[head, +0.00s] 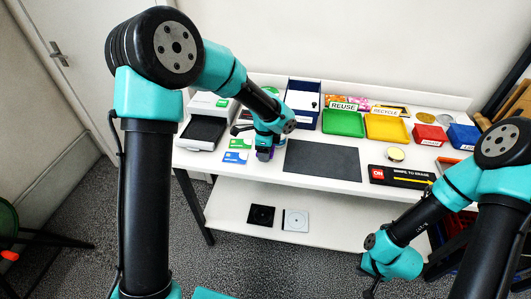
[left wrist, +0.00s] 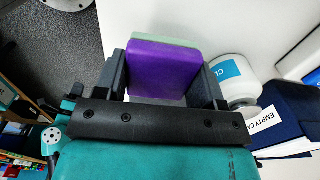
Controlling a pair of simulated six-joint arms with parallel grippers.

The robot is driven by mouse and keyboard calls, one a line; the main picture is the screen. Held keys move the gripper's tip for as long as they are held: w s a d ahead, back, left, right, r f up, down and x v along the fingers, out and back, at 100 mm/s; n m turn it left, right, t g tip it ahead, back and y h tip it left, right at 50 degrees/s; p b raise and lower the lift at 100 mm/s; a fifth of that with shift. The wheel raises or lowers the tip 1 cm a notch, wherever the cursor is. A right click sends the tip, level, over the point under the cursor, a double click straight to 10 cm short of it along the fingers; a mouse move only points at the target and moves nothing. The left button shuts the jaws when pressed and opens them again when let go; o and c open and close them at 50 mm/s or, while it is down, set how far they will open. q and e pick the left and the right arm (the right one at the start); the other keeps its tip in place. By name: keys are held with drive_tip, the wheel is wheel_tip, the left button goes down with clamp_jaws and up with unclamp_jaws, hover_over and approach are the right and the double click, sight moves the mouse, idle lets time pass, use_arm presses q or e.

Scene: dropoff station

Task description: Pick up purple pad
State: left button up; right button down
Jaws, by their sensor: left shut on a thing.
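The purple pad (left wrist: 158,70) shows in the left wrist view with a pale green layer along its far edge. My left gripper (left wrist: 160,88) is shut on it, one finger on each side. In the head view my left gripper (head: 265,155) is over the white table, left of the dark mat, and only a small bit of purple shows at its fingertips. I cannot tell whether the pad touches the table. My right gripper (head: 372,285) hangs low at the bottom right, in front of the table; its fingers are too small and dark to read.
The dark mat (head: 322,160) lies bare on the white table. Blue and green cards (head: 236,157) lie left of my left gripper. Behind are a blue bin (head: 303,117), a green tray (head: 343,123) and a yellow tray (head: 386,129). A black box (head: 398,177) lies right of the mat.

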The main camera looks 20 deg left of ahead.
use_arm(q)
drive_tip(key=s+d+r, duration=0.1)
drive_tip(key=s+d, duration=0.3)
drive_tip(key=s, duration=1)
drive_tip(key=shift+s+r, duration=0.15)
drive_tip(key=shift+s, duration=0.25)
drive_tip(key=shift+d, duration=0.1)
